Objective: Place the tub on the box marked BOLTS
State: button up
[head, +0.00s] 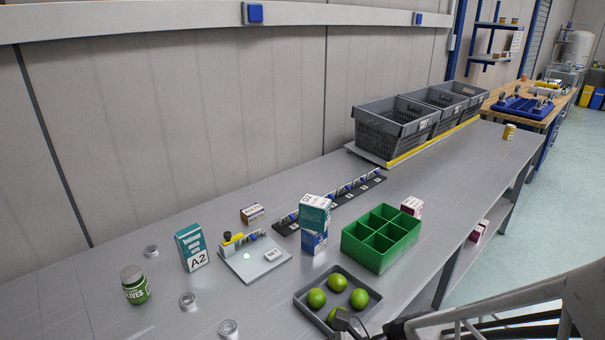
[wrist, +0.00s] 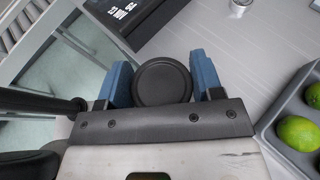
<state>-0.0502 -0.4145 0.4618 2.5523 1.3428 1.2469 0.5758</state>
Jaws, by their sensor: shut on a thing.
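A dark round tub (wrist: 163,82) sits between the two blue fingers of my gripper (wrist: 163,78) in the wrist view. The gripper is shut on it, and only its round dark top shows. In the head view, dark parts of my arm show at the bottom edge, beside the grey tray; the tub is not clear there. A small brown and white box (head: 252,214) lies far back on the bench; its lettering is too small to read surely. I cannot tell which box is marked BOLTS.
A grey tray (head: 300,300) of green limes is close to my gripper. A green divided crate (head: 381,255), a teal box (head: 314,212) on a blue box (head: 314,242), an A2 box (head: 191,247) and a green jar (head: 135,286) stand around. Grey totes (head: 390,128) stand behind.

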notch_tip(320, 180, up, 12)
jog(key=w+a+r, duration=0.2)
jog(key=w+a, duration=0.1)
jog(key=w, duration=0.8)
jog(key=w+a+r, duration=0.3)
jog(key=w, duration=0.8)
jog(key=w+a+r, duration=0.2)
jog(key=w+a, duration=0.1)
jog(key=w, duration=0.7)
jog(key=w+a+f+g, duration=0.1)
jog(key=w+a+f, duration=0.1)
jog(key=w+a, duration=0.5)
jog(key=w+a+f+n, duration=0.1)
jog(key=w+a+f, duration=0.2)
jog(key=w, duration=0.9)
jog(key=w+a+f+g, duration=0.1)
jog(key=w+a+f, duration=0.1)
jog(key=w+a, duration=0.5)
jog(key=shift+w+d+f, duration=0.4)
jog(key=shift+f, duration=0.45)
jog(key=shift+w+d+f, duration=0.35)
jog(key=shift+f, duration=0.45)
jog(key=shift+w+d+f, duration=0.4)
jog(key=shift+f, duration=0.45)
jog(key=shift+f, duration=0.1)
jog(key=shift+f, duration=2.4)
